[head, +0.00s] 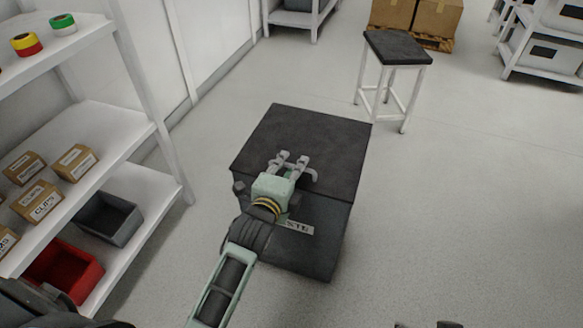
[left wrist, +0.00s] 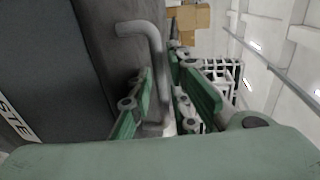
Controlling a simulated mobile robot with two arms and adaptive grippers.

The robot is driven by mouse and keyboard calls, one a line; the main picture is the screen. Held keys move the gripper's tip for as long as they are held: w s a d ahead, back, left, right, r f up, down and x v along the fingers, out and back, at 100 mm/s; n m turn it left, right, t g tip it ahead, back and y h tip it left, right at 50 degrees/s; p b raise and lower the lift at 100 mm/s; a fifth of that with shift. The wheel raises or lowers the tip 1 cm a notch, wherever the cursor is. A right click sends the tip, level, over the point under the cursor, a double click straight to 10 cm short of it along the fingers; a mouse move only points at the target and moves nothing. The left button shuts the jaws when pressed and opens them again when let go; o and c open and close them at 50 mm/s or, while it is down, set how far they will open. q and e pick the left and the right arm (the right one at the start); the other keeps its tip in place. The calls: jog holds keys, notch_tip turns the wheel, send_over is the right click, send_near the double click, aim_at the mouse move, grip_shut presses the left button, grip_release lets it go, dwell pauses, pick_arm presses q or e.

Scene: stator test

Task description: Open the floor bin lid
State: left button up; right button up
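The floor bin (head: 289,245) is a dark grey box with a label on its front, partly hidden by my left arm. Its flat black lid (head: 318,140) lies closed on top. A grey bar handle (head: 312,174) sits at the lid's front edge; it shows closer in the left wrist view (left wrist: 156,45). My left gripper (head: 290,161) is over this front edge at the handle. In the left wrist view its green fingers (left wrist: 165,95) are apart, with the handle bar between them. I cannot tell whether either finger touches the bar.
A white shelf (head: 130,205) with boxes, tape rolls and grey and red bins stands on the left. A stool (head: 396,48) stands behind the bin to the right. Cardboard boxes on a pallet (head: 425,40) are farther back. The floor right of the bin is clear.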

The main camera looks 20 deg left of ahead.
pick_arm(q)
grip_shut()
dwell(0.5)
